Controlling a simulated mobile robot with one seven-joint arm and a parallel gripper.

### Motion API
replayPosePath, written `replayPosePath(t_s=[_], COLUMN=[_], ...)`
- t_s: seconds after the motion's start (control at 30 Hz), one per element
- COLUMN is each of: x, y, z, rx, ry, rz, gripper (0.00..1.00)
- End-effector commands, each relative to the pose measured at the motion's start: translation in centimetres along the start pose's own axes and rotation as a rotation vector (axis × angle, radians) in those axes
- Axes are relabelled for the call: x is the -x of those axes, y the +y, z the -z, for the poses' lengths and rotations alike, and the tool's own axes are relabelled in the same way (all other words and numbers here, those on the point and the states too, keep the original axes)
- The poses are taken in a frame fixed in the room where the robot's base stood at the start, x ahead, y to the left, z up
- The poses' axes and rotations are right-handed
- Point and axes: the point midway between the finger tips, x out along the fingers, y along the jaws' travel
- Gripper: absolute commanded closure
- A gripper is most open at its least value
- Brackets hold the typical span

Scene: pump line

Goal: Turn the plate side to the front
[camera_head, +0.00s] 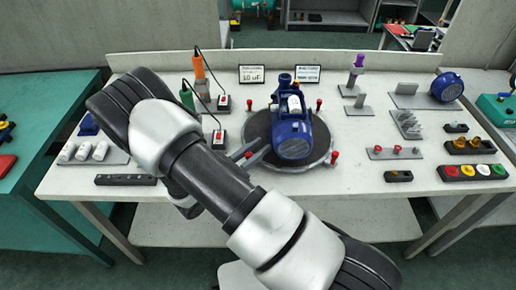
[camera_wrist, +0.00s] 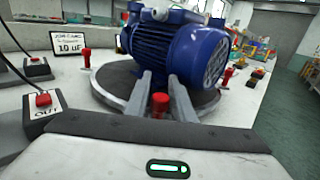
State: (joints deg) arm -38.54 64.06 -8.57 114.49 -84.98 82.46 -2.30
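A blue pump motor (camera_head: 292,135) sits on a dark round turntable (camera_head: 318,151) at the middle of the table. Several red-capped pegs stand around the turntable's rim, one at the front right (camera_head: 334,156). The motor's finned round end faces the front, slightly right; I cannot make out a plate on it. My gripper (camera_head: 263,147) reaches in from the left front. In the wrist view its two fingers (camera_wrist: 160,82) are apart, with one red peg (camera_wrist: 160,104) between them. Narrow gaps seem to show beside the peg. My arm hides part of the table left of the turntable.
Red-button boxes, one marked OUT (camera_wrist: 43,104), stand left of the turntable. Two signs (camera_head: 251,74) stand behind. Grey racks with parts (camera_head: 407,125) and a button strip (camera_head: 472,172) fill the right side.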

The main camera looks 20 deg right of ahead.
Motion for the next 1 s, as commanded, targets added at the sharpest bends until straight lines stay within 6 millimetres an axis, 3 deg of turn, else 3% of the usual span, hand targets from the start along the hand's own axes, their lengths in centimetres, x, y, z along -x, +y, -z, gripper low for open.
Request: replayPosePath(t_s=[0.03,0.1,0.13,0.37,0.7,0.97,1.0], x=[0.0,0.0,0.0,0.0,-0.4,-0.4,-0.4], y=[0.0,0.0,0.0,0.3,3.6,3.7,3.7], z=[0.0,0.0,0.0,0.1,0.1,0.0,0.1], rx=[0.0,0.0,0.0,-0.004,-0.001,0.001,0.001], ry=[0.0,0.0,0.0,-0.002,-0.001,0.001,0.001], rz=[0.0,0.0,0.0,0.014,0.132,0.131,0.13], gripper=[0.88,0.99,1.0,1.0,1.0,1.0,0.82])
